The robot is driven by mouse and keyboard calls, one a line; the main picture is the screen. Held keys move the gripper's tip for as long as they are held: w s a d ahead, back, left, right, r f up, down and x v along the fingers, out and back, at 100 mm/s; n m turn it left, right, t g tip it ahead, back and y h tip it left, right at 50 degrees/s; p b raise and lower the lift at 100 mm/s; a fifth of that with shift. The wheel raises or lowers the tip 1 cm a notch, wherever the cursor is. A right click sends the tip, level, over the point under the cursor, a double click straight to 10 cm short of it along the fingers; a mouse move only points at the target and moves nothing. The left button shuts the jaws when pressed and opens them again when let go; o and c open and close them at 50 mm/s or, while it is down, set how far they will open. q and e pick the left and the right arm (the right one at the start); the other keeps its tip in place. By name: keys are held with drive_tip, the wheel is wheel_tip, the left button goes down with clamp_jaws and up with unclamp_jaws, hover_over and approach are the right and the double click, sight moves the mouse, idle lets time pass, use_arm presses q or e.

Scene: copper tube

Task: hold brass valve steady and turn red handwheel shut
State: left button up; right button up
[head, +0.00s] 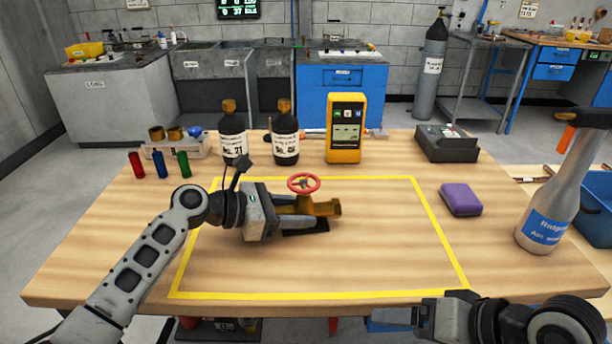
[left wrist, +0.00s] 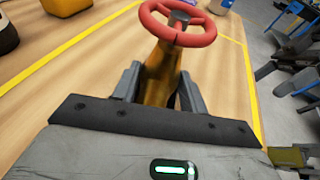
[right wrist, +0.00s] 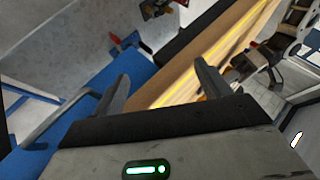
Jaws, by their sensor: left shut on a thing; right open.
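The brass valve (head: 328,207) lies inside the yellow taped rectangle on the table, with the red handwheel (head: 304,183) on top. My left gripper (head: 295,215) is shut on the valve body from the left. In the left wrist view the valve body (left wrist: 158,78) sits between the two fingers, and the handwheel (left wrist: 178,22) stands clear beyond them. My right gripper (head: 390,315) is low at the table's front edge, right of centre, away from the valve. In the right wrist view its fingers (right wrist: 160,85) are apart with nothing held between them.
A yellow meter (head: 345,128) and two dark bottles (head: 233,135) stand behind the rectangle. A purple block (head: 461,199) lies to its right, and a spray bottle (head: 550,205) stands farther right. The tape area (head: 390,240) right of the valve is clear.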

drive_tip(key=w+a+r+g+y, duration=0.1)
drive_tip(key=a+r+y, duration=0.1)
drive_tip(key=r, duration=0.3)
drive_tip(key=w+a+r+g+y, duration=0.1)
drive_tip(key=w+r+y, duration=0.1)
drive_tip(key=r, duration=0.3)
drive_tip(key=n+h, duration=0.8)
drive_tip(key=n, duration=0.2)
approach(304, 181)
drive_tip(key=shift+g, duration=0.3)
drive_tip(key=x, duration=0.8)
drive_tip(key=shift+w+a+f, duration=0.1)
drive_tip(key=shift+w+f, duration=0.1)
drive_tip(key=shift+w, duration=0.15)
drive_tip(key=c, duration=1)
